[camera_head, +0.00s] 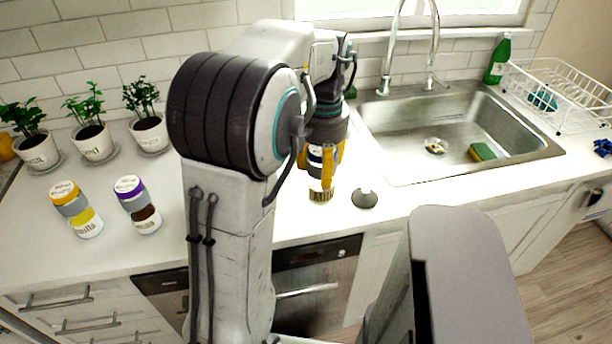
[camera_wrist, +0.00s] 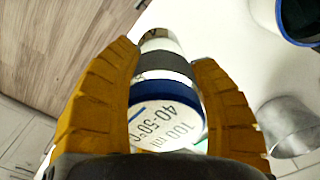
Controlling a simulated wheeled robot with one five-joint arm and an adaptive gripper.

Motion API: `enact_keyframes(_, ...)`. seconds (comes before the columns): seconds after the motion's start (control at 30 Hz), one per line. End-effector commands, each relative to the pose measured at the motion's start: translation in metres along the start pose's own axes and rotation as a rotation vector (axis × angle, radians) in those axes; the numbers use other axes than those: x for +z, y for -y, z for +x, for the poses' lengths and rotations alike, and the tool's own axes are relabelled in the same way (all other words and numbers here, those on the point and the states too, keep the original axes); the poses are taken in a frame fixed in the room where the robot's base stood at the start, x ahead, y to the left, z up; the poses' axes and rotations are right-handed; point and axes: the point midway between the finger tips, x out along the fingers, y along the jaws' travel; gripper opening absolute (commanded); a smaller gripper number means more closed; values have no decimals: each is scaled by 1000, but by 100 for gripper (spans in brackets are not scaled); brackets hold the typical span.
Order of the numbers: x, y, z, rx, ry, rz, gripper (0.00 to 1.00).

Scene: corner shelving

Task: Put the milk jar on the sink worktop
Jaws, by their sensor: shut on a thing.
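My gripper (camera_head: 322,160) is shut on a jar with a blue band and a white lid (camera_wrist: 165,118), which I take for the milk jar. In the wrist view, both orange fingers (camera_wrist: 168,62) stand on either side of it. The lid carries printed text, and a grey band shows beyond the blue one. In the head view, the jar (camera_head: 315,172) is partly hidden by the fingers, over the white worktop (camera_head: 405,197) left of the sink (camera_head: 400,140). Whether its base touches the worktop cannot be told.
A yellow-lidded jar (camera_head: 76,208) and a purple-lidded jar (camera_head: 138,204) stand at left, before several potted plants (camera_head: 93,143). A small grey cone-shaped object (camera_head: 365,199) stands close right of my gripper. A dish rack (camera_head: 565,95) and green bottle (camera_head: 497,60) are at right.

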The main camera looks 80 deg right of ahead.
Motion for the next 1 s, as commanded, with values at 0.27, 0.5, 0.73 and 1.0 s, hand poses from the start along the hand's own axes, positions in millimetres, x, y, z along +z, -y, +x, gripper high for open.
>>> enact_keyframes(0.27,-25,31,23,0,0,-2,20)
enact_keyframes(0.5,-31,39,30,0,0,0,20)
enact_keyframes(0.73,-30,39,54,0,2,1,20)
enact_keyframes(1.0,-31,39,69,0,-1,1,20)
